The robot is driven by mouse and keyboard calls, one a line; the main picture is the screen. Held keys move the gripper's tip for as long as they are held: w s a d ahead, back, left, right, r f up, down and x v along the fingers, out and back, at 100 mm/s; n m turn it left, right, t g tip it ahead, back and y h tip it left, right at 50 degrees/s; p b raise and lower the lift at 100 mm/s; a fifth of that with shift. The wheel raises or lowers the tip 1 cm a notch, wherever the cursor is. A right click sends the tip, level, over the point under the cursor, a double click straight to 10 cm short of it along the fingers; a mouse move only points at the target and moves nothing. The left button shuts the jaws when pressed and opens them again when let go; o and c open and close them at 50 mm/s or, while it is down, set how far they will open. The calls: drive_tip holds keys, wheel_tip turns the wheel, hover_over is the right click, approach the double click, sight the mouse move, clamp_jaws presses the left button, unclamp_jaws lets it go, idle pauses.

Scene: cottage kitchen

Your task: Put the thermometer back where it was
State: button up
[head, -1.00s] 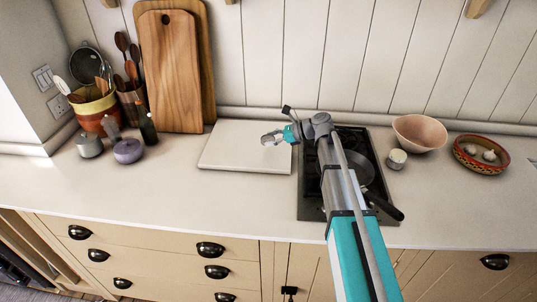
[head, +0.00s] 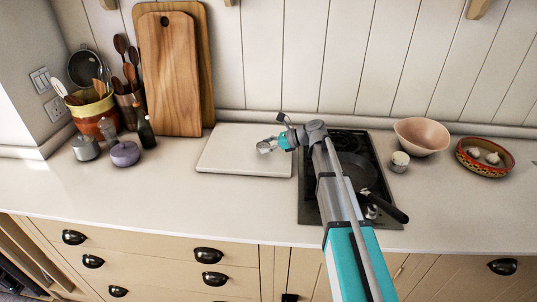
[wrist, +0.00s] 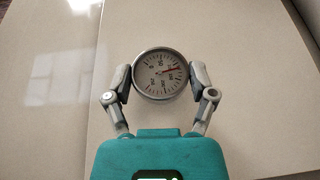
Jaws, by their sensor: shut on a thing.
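The thermometer (wrist: 160,74) is a round dial with a metal rim, a pale face and a red needle. In the wrist view it sits between the two fingers of my gripper (wrist: 160,80), which is shut on its rim. In the head view my gripper (head: 268,147) is over the right part of a white board (head: 225,160) on the counter. The thermometer is small there and partly merged with the gripper. I cannot tell whether it touches the board.
A black hob (head: 312,205) with a dark pan (head: 385,207) is right of the board, partly behind my arm. A small jar (head: 400,162), a pink bowl (head: 422,137) and a patterned dish (head: 470,166) stand further right. Wooden boards (head: 170,80) lean behind. The front counter is clear.

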drive_tip(key=shift+f+b, duration=1)
drive_tip(key=shift+f, duration=0.35)
drive_tip(key=shift+f, duration=0.1)
drive_tip(key=o, duration=1.2)
drive_tip(key=shift+d+r, duration=0.15)
drive_tip(key=shift+r, duration=0.1)
drive_tip(key=p+v, duration=0.4)
drive_tip(key=v, duration=0.6)
drive_tip(key=shift+d+r, duration=0.1)
drive_tip(key=shift+d, duration=0.1)
drive_tip(key=shift+s+d+r+p, duration=0.15)
drive_tip(key=shift+d+p, duration=0.15)
drive_tip(key=shift+d, duration=0.3)
